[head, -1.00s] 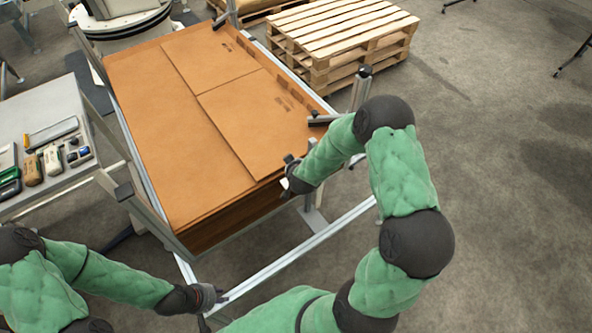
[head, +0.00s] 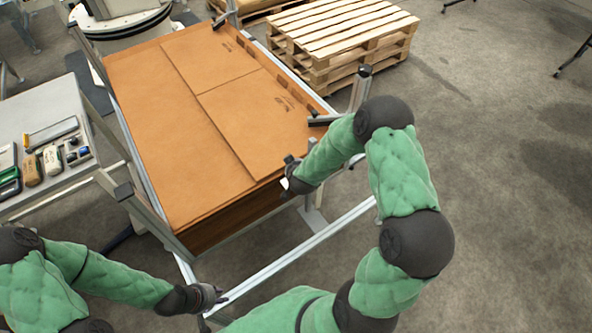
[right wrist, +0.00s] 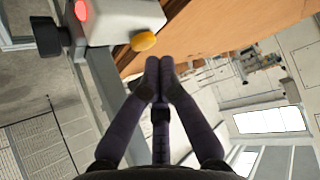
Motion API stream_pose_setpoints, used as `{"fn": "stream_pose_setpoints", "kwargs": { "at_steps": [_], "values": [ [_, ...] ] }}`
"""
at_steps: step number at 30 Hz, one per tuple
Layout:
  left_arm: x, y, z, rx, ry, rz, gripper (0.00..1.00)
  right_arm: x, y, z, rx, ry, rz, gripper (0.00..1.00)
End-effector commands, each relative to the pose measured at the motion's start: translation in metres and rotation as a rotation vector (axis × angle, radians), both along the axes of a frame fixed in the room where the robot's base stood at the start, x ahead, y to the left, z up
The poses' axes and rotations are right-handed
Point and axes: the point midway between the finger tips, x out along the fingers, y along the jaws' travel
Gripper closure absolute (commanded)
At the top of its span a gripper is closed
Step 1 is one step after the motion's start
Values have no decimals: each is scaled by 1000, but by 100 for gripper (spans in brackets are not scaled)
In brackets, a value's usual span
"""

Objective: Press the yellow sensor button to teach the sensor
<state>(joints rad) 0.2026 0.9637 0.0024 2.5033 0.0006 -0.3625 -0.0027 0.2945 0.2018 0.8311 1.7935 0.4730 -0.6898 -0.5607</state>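The sensor is a pale box (right wrist: 125,18) in the right wrist view, with a round yellow button (right wrist: 143,40) on its side and a red lit spot (right wrist: 82,10). My right gripper (right wrist: 158,64) has its fingertips together, empty, just beside the yellow button. I cannot tell whether they touch it. In the head view my right gripper is mostly hidden at the near right corner of the cardboard stack. My left gripper (head: 216,297) is low in the head view, by the near end of the metal frame; its finger opening is unclear.
A stack of flat brown cardboard (head: 185,130) lies inside a metal frame (head: 300,250) with upright posts. Wooden pallets (head: 345,35) stand behind it. A grey side table (head: 45,100) with small tools is at the left. The floor on the right is mostly clear.

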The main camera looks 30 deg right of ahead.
Motion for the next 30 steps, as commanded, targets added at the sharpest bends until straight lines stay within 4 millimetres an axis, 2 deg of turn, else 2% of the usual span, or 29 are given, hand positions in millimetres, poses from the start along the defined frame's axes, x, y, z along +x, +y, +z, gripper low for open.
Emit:
{"fn": "stream_pose_setpoints", "kwargs": {
  "at_steps": [4,30],
  "values": [
    [0,0,-4,0,0,0,73,0,0,-6,0,0,0,100],
    [0,0,-7,0,0,0,73,0,0,-11,0,0,0,100]
  ]
}}
